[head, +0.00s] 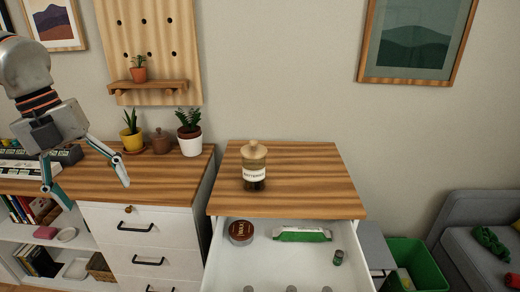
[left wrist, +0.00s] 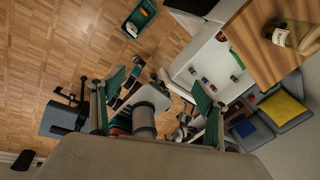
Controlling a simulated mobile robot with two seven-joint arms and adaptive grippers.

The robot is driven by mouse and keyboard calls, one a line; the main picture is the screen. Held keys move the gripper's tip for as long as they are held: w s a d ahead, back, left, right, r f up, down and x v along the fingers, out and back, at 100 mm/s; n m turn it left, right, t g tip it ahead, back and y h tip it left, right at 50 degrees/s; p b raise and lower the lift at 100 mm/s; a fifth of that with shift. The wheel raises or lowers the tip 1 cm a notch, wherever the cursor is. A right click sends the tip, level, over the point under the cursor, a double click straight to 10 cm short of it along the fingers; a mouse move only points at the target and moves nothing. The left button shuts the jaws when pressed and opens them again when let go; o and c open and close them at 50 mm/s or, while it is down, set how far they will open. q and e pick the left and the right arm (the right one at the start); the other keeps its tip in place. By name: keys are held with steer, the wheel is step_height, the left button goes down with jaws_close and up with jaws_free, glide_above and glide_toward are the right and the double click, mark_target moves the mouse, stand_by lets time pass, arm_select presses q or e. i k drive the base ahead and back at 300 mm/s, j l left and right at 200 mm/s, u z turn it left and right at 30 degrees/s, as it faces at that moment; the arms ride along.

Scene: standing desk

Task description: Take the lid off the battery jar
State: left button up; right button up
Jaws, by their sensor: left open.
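The battery jar (head: 254,175) stands upright on the wooden top of the right cabinet. It is brownish glass with a white label, and its pale wooden lid (head: 254,151) with a round knob sits on its mouth. In the left wrist view the jar (left wrist: 280,36) shows at the upper right, with the lid (left wrist: 310,41) on it near the picture edge. My left gripper (head: 93,194) is open and empty, well to the left of the jar, in front of the left dresser. Its spread fingers (left wrist: 160,88) also show in the left wrist view. My right gripper is not in view.
Below the jar, an open white drawer (head: 230,275) holds a round brown tin (head: 241,232), a green-and-white pack (head: 302,234) and small items. Potted plants (head: 189,132) and a brown pot (head: 160,141) stand on the left dresser. The wooden top (head: 315,185) around the jar is clear.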

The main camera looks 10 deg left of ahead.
mark_target(252, 151)
steer(key=i+l, duration=1.05)
steer(key=l, duration=0.25)
